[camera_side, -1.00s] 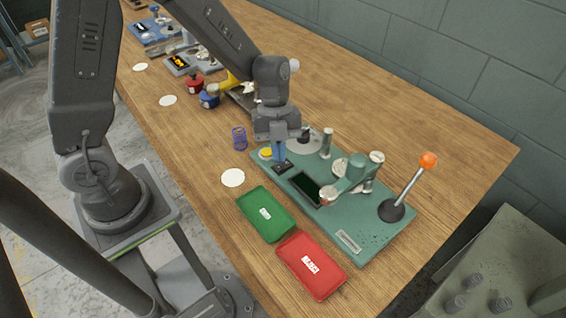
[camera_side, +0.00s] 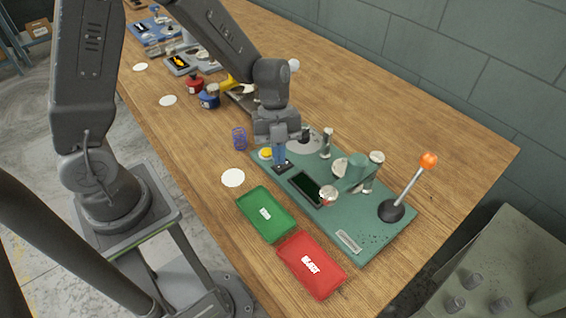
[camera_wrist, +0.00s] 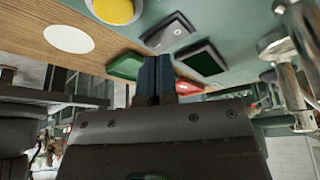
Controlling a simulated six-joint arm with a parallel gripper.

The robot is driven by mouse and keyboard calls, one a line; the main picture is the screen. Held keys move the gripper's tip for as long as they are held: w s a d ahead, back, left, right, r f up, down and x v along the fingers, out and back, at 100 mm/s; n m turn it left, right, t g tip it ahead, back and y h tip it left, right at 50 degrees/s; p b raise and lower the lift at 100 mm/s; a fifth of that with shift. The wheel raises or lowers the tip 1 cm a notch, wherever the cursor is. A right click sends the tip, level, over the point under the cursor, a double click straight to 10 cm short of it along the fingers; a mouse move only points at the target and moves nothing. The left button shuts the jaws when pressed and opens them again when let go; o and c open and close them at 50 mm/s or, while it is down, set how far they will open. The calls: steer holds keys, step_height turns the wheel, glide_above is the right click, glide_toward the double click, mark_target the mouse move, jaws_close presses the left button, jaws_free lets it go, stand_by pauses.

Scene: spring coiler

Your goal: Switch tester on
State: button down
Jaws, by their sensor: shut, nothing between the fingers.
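The tester is a teal bench unit (camera_side: 375,232) with a dark screen (camera_side: 305,187), which also shows in the wrist view (camera_wrist: 203,58). A small dark switch plate (camera_side: 290,170) sits beside the screen; in the wrist view it is a grey plate (camera_wrist: 168,32) with a small dark fitting. My gripper (camera_side: 280,160) is shut and empty, its blue fingers pointing down over the switch plate. In the wrist view the fingertips (camera_wrist: 157,60) are close to the plate. I cannot tell whether they touch it. The screen looks dark.
A yellow button (camera_side: 265,153) is left of the fingers. An orange-knobbed lever (camera_side: 428,160) and metal posts (camera_side: 326,142) rise from the unit. A green tray (camera_side: 265,214) and a red tray (camera_side: 311,266) lie in front. A purple spring (camera_side: 239,138) stands left.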

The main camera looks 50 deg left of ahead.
steer(key=shift+f, duration=0.6)
stand_by(0.3)
steer(key=shift+r, duration=3.45)
steer(key=shift+r, duration=0.1)
steer(key=s+a+r+n+t+y, duration=0.1)
steer(key=s+r+n, duration=0.5)
steer(key=n, duration=0.6)
steer(key=s+a+r+n+t+y, duration=0.2)
steer(key=s+a+r+n+t, duration=0.2)
steer(key=n, duration=0.8)
step_height(320, 180, up, 4)
steer(key=s+t, duration=0.2)
steer(key=shift+s+t, duration=0.15)
steer(key=shift+t, duration=0.15)
